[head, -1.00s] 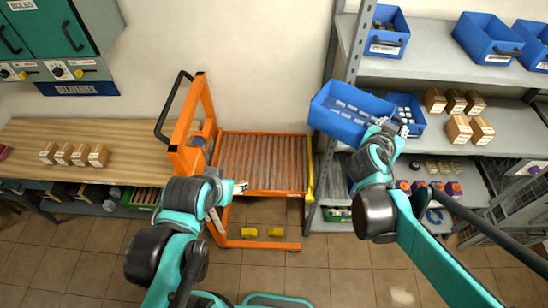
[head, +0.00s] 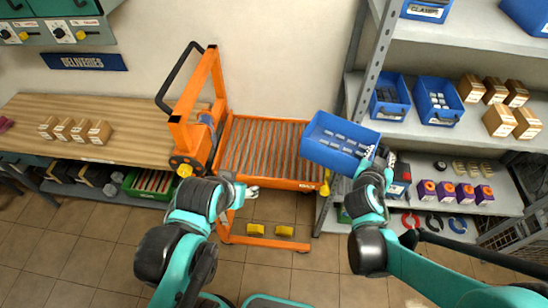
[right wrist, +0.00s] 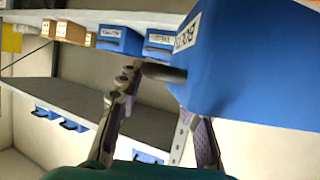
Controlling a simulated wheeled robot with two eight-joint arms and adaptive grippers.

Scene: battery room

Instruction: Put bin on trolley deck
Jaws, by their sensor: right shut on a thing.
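The blue bin (head: 334,146), with several small items inside, is held tilted in the air at the right edge of the trolley deck. My right gripper (head: 374,160) is shut on the bin's right side. In the right wrist view its fingers (right wrist: 155,82) are at the dark handle of the bin (right wrist: 250,65). The orange trolley's roller deck (head: 258,150) is empty, with its upright handle frame on the left. My left gripper (head: 246,191) is at the deck's front left edge, holding nothing visible; its jaw opening is too small to judge.
A grey shelf rack (head: 420,150) with blue bins and cartons stands right of the trolley, its post close to the held bin. A wooden bench (head: 110,115) with small boxes is at left. Yellow blocks (head: 256,229) lie low under the deck.

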